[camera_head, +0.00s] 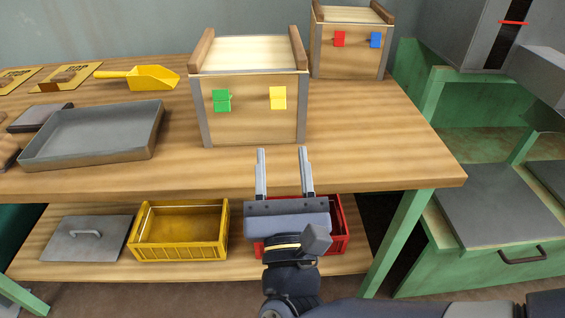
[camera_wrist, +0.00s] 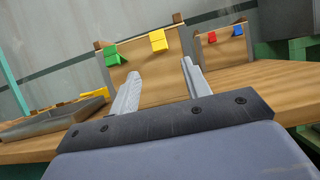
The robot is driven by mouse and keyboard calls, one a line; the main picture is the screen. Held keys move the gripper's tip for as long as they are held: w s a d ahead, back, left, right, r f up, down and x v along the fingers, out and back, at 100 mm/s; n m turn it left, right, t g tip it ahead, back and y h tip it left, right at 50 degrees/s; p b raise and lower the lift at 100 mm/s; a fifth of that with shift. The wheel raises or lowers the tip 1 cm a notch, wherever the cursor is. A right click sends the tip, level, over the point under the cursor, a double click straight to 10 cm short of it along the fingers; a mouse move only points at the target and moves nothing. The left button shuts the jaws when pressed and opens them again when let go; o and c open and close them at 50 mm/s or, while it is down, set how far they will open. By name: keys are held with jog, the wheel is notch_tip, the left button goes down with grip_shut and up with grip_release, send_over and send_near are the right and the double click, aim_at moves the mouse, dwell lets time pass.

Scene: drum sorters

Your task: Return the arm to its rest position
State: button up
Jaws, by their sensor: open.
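My gripper (camera_head: 283,158) is open and empty. My gripper partly hides the red crate (camera_head: 340,230) on the lower shelf.
A second wooden box (camera_head: 350,65) with red and blue tabs stands farther back. A grey tray (camera_head: 95,135) and a yellow scoop (camera_head: 142,77) lie at left. A yellow crate (camera_head: 180,230) is on the lower shelf. Green cabinets (camera_head: 490,225) stand at right. The table's right front is clear.

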aim_at(278, 102)
jog(key=shift+w, duration=0.1)
dwell(0.3)
jog(key=shift+b+x, duration=0.7)
jog(key=shift+x, duration=4.1)
jog(key=shift+w+r, duration=0.2)
jog(key=shift+w, duration=0.3)
jog(key=p+v, duration=0.1)
jog(key=v, duration=1)
jog(key=x, duration=1.1)
jog(key=shift+w+r+b, duration=0.1)
jog(key=shift+r+b, duration=0.05)
jog(key=shift+b, duration=0.25)
jog(key=shift+r+g+p, duration=0.25)
jog(key=shift+g+p, duration=0.15)
jog(key=shift+p, duration=1.15)
